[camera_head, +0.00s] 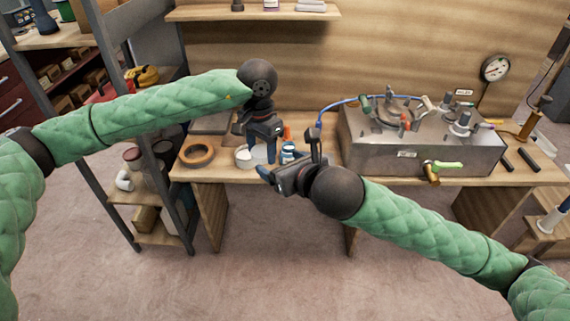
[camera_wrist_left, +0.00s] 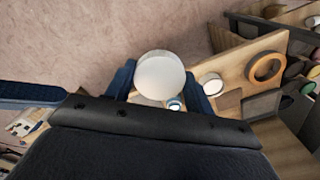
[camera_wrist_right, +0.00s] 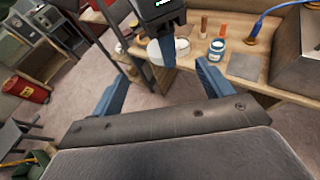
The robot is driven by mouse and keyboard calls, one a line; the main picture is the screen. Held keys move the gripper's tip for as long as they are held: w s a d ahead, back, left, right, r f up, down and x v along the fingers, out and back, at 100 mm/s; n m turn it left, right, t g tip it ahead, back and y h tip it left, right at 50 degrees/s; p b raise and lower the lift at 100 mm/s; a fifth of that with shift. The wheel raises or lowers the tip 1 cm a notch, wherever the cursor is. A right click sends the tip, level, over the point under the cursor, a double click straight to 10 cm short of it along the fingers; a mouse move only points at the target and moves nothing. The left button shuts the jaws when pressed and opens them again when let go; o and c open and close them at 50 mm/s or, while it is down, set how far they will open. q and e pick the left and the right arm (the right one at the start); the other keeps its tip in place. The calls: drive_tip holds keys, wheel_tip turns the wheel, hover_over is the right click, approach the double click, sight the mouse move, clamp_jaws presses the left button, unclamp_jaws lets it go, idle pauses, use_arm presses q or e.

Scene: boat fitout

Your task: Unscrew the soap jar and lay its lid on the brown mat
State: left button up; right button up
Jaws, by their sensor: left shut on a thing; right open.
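My left gripper (camera_head: 261,146) is shut on a white round jar (camera_wrist_left: 160,75), which sits between its fingers above the bench's front part. The jar also shows below the left gripper in the right wrist view (camera_wrist_right: 155,52). Whether its lid is seated is too small to tell. My right gripper (camera_head: 288,160) is open and empty, to the right of the held jar and in front of the bench; its spread fingers show in the right wrist view (camera_wrist_right: 157,85). A brown patch on the bench, probably the brown mat (camera_wrist_left: 228,105), lies bare near the wooden ring.
A blue jar with a white top (camera_wrist_right: 217,48) stands on the bench (camera_wrist_right: 260,90) beside a grey mat (camera_wrist_right: 243,66). Another white round container (camera_wrist_left: 210,83) and a wooden ring (camera_head: 198,152) stand to the left. A large metal box (camera_head: 420,150) fills the right side.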

sight(262, 153)
drive_tip(key=x, duration=1)
drive_tip(key=shift+w+a+f, duration=0.15)
drive_tip(key=shift+w+f, duration=0.05)
drive_tip(key=shift+w, duration=0.05)
drive_tip(key=c, duration=1)
use_arm(q)
drive_tip(key=o, duration=1.1)
drive_tip(key=shift+c, duration=0.2)
use_arm(e)
drive_tip(key=shift+a, duration=0.1)
drive_tip(key=shift+c, duration=0.2)
use_arm(q)
drive_tip(key=shift+o, duration=0.5)
drive_tip(key=shift+d, duration=0.1)
